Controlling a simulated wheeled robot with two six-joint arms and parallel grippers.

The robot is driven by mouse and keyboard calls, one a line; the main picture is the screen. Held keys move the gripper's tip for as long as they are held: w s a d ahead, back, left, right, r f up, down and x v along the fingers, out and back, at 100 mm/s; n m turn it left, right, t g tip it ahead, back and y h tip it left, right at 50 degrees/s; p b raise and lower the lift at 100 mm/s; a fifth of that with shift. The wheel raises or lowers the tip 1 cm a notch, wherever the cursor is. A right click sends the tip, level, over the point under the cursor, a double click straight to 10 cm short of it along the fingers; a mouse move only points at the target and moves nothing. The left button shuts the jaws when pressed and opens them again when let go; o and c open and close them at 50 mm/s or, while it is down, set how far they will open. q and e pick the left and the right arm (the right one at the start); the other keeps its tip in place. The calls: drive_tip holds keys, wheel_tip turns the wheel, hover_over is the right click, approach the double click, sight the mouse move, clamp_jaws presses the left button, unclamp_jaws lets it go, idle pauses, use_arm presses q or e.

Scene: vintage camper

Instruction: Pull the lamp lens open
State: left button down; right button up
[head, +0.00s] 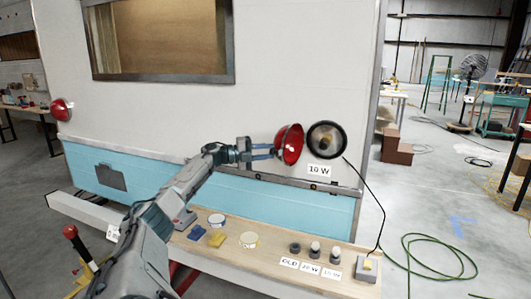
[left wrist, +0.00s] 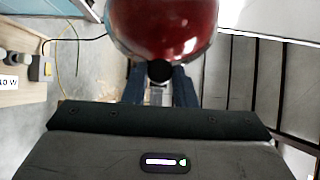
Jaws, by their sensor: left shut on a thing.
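The red lamp lens (head: 290,145) stands swung out from the camper wall, to the left of the round lamp housing (head: 327,138) with its dark rim and bulb inside. My left gripper (head: 272,150) reaches in from the left and is shut at the lens's near edge. In the left wrist view the red lens (left wrist: 165,25) fills the top, with a dark round knob (left wrist: 159,71) between my fingers (left wrist: 160,85). A "10 W" label (head: 319,170) is on the wall below the housing. My right gripper is not in view.
A wooden bench (head: 225,249) below holds tins, yellow sponges, several small bulbs with labels and a switch box (head: 367,268). A black cable (head: 372,195) runs from the housing to the box. Another red lamp (head: 61,109) is at the camper's left. Green hose lies on the floor at right.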

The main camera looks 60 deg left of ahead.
use_arm(q)
drive_tip(key=c, duration=1.3)
unclamp_jaws()
drive_tip(key=shift+d, duration=0.15)
drive_tip(key=shift+o, duration=0.7)
drive_tip(key=shift+d, duration=0.1)
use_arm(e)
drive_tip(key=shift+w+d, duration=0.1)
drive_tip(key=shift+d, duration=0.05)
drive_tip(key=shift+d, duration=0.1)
use_arm(q)
drive_tip(key=p+v, duration=0.3)
drive_tip(key=v, duration=0.7)
drive_tip(key=shift+s+a+p, duration=0.2)
drive_tip(key=shift+s+p, duration=0.1)
drive_tip(key=shift+p, duration=0.1)
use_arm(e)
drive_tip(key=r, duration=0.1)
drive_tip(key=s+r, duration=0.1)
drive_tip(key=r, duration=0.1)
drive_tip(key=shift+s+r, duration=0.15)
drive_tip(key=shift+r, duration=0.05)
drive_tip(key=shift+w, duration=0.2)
